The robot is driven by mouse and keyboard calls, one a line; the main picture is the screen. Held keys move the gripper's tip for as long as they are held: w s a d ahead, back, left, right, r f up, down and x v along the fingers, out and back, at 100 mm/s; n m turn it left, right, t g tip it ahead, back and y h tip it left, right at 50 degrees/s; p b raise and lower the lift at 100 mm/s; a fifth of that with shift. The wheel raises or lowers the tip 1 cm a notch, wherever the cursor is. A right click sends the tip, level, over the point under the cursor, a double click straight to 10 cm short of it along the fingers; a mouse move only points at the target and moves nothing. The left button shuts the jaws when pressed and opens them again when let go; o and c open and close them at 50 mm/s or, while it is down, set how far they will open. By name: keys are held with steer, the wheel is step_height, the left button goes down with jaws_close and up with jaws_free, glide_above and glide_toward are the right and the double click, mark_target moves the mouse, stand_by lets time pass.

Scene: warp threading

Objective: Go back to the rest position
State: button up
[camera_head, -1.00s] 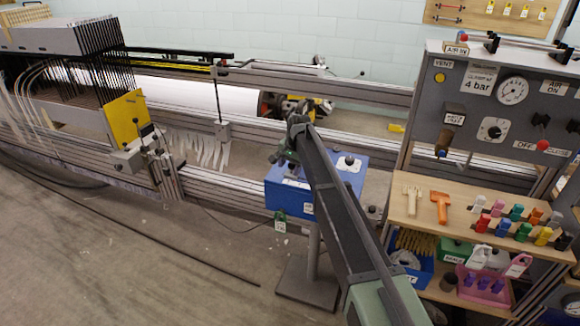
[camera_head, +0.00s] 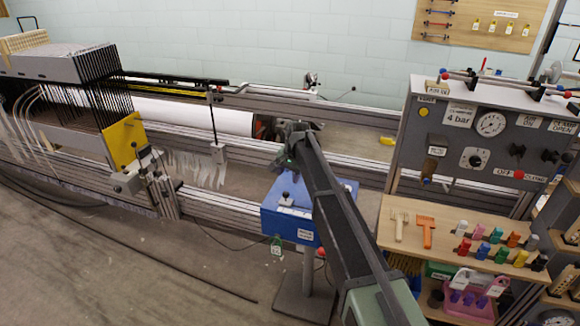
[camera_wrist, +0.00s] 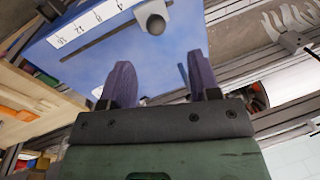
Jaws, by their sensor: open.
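My gripper (camera_wrist: 161,82) is open, with two purple-grey fingers apart and nothing between them in the wrist view. Beyond the fingers is a blue box (camera_wrist: 110,52) with a numbered white scale, a slot and a grey knob. In the head view my arm reaches up from the lower right past the blue box (camera_head: 268,216). Its wrist end is above and behind the box, in front of the loom's rails (camera_head: 232,203). The fingers cannot be made out there.
The loom with a white warp roll (camera_head: 190,117) fills the back left. The floor at front left is clear except for cables.

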steer(key=s+d+n, duration=0.1)
steer(key=s+d, duration=0.6)
steer(key=s, duration=0.5)
steer(key=s+d+n+h, duration=0.1)
steer(key=s+d+n, duration=0.1)
steer(key=s+d, duration=0.6)
steer(key=s+d+n+g+h, duration=0.1)
steer(key=s+d, duration=0.6)
steer(key=s, duration=1.1)
steer(key=shift+s+d+f+n, duration=0.2)
steer(key=shift+d+n, duration=0.2)
steer(key=shift+n, duration=0.2)
